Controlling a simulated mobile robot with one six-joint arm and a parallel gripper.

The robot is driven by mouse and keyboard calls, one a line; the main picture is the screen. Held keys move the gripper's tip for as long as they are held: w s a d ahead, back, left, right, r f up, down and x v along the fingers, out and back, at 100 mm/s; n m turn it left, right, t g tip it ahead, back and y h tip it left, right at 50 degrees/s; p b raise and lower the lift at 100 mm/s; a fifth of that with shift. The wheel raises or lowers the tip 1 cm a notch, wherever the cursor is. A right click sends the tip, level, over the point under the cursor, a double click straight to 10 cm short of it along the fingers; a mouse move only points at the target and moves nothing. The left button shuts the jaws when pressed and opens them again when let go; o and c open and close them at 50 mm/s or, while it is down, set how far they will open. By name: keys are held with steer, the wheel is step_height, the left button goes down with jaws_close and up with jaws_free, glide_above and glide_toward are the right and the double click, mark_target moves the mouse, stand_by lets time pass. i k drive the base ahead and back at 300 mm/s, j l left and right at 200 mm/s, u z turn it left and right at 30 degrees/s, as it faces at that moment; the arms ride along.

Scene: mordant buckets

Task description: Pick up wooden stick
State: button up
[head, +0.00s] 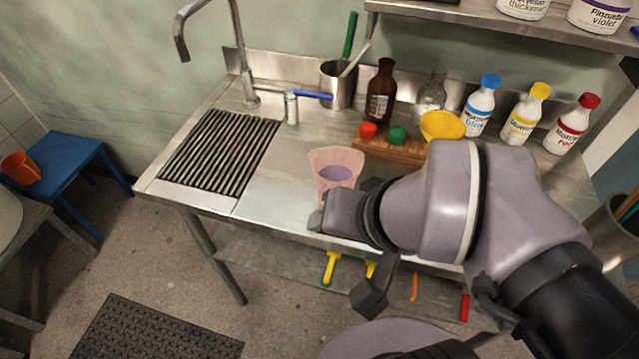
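A pale stick (355,60), possibly the wooden stick, leans in a metal cup (337,88) at the back of the steel counter, beside a green-handled tool (350,35). Brownish sticks (627,207) also stand in a metal bin (603,232) at the right edge, partly cut off. My gripper (318,216) is at the counter's front edge, just below a translucent pink cup (337,163) with purple contents. It is well in front of the metal cup. My arm hides much of the gripper, so I cannot tell its opening or whether it touches the pink cup.
A faucet (240,50) and a ribbed drain (222,150) are at the left. Bottles (481,103), a yellow bowl (442,125) and a wooden board (385,148) with red and green lids line the back right. A shelf (480,15) overhangs.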

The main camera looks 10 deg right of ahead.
mark_target(633, 197)
steer(key=z, duration=0.4)
steer(key=l+z, duration=0.15)
steer(key=z, duration=0.65)
steer(key=l+z, duration=0.15)
steer(key=z, duration=0.65)
steer(key=l, duration=0.1)
